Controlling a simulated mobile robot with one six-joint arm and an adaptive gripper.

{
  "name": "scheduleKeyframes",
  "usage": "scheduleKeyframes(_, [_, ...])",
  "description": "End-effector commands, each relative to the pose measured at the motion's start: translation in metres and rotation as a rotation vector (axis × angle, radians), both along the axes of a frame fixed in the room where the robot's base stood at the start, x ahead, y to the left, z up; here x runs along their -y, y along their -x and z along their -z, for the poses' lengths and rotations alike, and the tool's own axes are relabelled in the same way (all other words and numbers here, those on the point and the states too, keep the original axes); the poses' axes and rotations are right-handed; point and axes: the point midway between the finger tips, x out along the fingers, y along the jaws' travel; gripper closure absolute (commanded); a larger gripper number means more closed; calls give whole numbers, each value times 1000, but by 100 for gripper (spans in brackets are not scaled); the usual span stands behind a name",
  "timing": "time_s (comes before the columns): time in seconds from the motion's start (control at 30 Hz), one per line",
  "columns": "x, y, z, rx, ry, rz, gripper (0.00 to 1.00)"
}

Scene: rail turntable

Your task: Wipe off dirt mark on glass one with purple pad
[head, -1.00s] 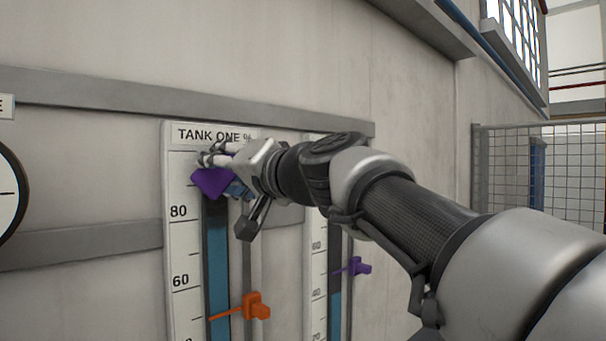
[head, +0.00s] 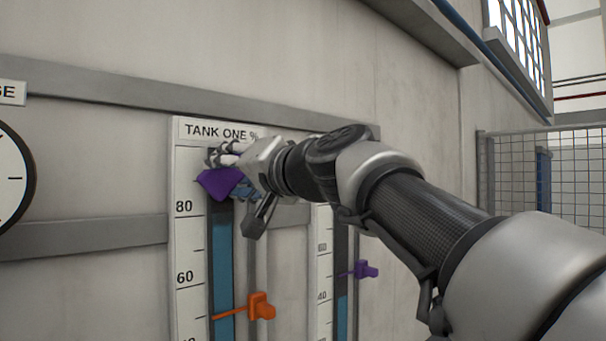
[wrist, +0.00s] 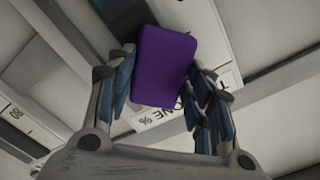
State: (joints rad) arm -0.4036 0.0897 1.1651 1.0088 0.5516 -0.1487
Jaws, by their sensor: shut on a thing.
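The purple pad (head: 219,183) is held between the fingers of my gripper (head: 228,160), in front of the upper part of the tank one gauge. In the wrist view the pad (wrist: 165,66) sits between the two fingers of my gripper (wrist: 162,85). Glass one (head: 222,250) is the tall tube beside the scale plate marked TANK ONE % (head: 190,240), with blue liquid below about the 80 mark. The pad and gripper cover the tube's upper part. I see no dirt mark; whether the pad touches the glass I cannot tell.
An orange pointer (head: 260,307) sticks out at the tank one tube below the 60 mark. A second gauge with a purple pointer (head: 366,270) stands to its right. A round dial (head: 12,178) is at the left edge, and a mesh fence (head: 520,185) at the right.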

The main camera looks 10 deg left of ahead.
Motion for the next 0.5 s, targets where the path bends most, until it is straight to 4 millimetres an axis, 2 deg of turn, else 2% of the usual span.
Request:
scheduleKeyframes(0.4, [-2, -1, 30, 0, 0, 0, 71])
scheduleKeyframes(0.5, [-2, -1, 32, 0, 0, 0, 71])
